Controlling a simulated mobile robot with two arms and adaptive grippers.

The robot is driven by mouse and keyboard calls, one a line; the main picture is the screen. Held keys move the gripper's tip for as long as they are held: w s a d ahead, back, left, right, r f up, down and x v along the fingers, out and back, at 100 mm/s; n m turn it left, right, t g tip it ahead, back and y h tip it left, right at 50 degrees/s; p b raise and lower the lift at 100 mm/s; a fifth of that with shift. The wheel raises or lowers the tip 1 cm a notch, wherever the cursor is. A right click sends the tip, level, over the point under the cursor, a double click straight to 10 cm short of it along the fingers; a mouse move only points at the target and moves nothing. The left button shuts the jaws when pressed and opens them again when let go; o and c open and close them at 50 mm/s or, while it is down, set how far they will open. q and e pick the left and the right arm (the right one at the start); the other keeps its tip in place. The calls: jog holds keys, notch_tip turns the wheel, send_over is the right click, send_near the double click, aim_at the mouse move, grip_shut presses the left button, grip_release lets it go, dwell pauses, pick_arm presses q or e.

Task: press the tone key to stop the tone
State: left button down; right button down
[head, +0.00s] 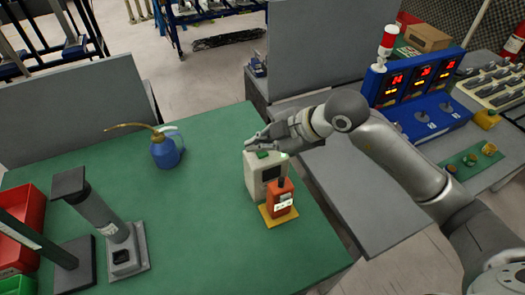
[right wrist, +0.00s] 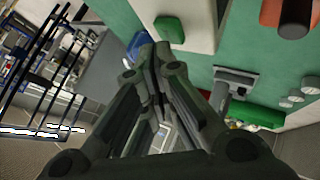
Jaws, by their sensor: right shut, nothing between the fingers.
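A pale grey box (head: 254,178) with a dark front panel stands on the green table. A green key (head: 262,155) sits on its top; it also shows in the right wrist view (right wrist: 169,29). I take this to be the tone key. My right gripper (head: 250,142) is shut and empty, just above and behind the box top. In the right wrist view its fingertips (right wrist: 153,52) appear close beside the green key. I cannot tell whether they touch anything. My left gripper is not in view.
An orange-red device (head: 280,198) with a dark knob stands on a yellow plate (head: 268,219) in front of the box. A blue oil can (head: 167,152) stands farther left. A grey column stand (head: 105,220) and red bins (head: 20,235) are at left. The middle table is clear.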

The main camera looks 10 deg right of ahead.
aim_at(260, 156)
dwell(0.5)
jog(key=shift+f+b, duration=0.3)
jog(key=shift+f, duration=0.2)
jog(key=shift+r, duration=0.15)
jog(key=shift+r+p, duration=0.35)
jog(key=shift+p, duration=0.1)
notch_tip(260, 156, up, 6)
jog(key=p, duration=0.5)
dwell(0.4)
